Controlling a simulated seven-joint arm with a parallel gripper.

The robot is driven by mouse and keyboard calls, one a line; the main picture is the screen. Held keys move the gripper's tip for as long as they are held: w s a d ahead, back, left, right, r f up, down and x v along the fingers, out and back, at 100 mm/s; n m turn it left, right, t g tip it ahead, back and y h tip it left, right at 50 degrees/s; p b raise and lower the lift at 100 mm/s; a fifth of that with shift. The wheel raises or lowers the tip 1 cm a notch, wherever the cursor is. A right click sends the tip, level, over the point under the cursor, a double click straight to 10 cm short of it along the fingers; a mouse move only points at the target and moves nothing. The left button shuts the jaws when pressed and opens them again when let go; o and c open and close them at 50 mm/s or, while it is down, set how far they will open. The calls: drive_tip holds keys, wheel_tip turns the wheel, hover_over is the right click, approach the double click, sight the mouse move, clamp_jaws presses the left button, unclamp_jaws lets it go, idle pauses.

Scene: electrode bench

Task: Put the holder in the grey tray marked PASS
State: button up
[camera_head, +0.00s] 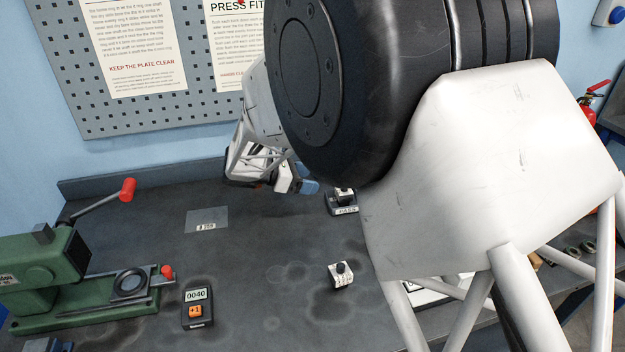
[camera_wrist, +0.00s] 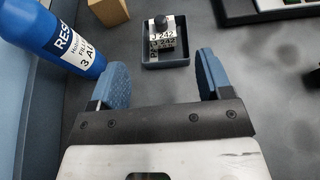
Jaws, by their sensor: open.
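A small white holder with a black knob and printed sides (camera_wrist: 168,35) stands upright in a small grey tray (camera_wrist: 178,65) in the wrist view. In the head view this tray (camera_head: 345,210) has a white label on its front that looks like PASS, and the holder (camera_head: 343,193) shows partly in it. My gripper (camera_wrist: 162,78) is open and empty; its blue fingers are spread on the near side of the tray, apart from the holder. In the head view my gripper (camera_head: 308,187) is just left of the tray.
A blue labelled bottle (camera_wrist: 60,38) is close to my left finger, with a wooden block (camera_wrist: 108,11) beyond it. A green press (camera_head: 70,285) and a counter reading 0040 (camera_head: 197,308) stand at the left. A clear labelled plate (camera_head: 207,218) lies flat. The bench middle is free.

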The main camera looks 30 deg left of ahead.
drive_tip(key=shift+d, duration=0.1)
idle(0.3)
drive_tip(key=s+d+r+m+g+y, duration=0.15)
drive_tip(key=d+r+m, duration=0.25)
drive_tip(key=d, duration=0.8)
drive_tip(key=d+r+m+g, duration=0.3)
drive_tip(key=d+r+m, duration=0.1)
drive_tip(key=d, duration=0.7)
drive_tip(key=s+d+r+m+g+y, duration=0.1)
drive_tip(key=d+r+m+g, duration=0.3)
drive_tip(key=d, duration=0.8)
drive_tip(key=s+d+r+m+y, duration=0.2)
drive_tip(key=s+d+m, duration=0.25)
drive_tip(key=d, duration=0.25)
drive_tip(key=s+d+r+m+y, duration=0.1)
drive_tip(key=s+d+m+y, duration=0.15)
drive_tip(key=s+d, duration=0.45)
drive_tip(key=s+d+m+y, duration=0.1)
drive_tip(key=s+d+m, duration=0.3)
drive_tip(key=s, duration=0.2)
drive_tip(key=s+d+f+m+t+y, duration=0.1)
drive_tip(key=s+d+m, duration=0.3)
drive_tip(key=s, duration=0.3)
drive_tip(key=shift+d+f+y, duration=0.2)
drive_tip(key=shift+y, duration=0.1)
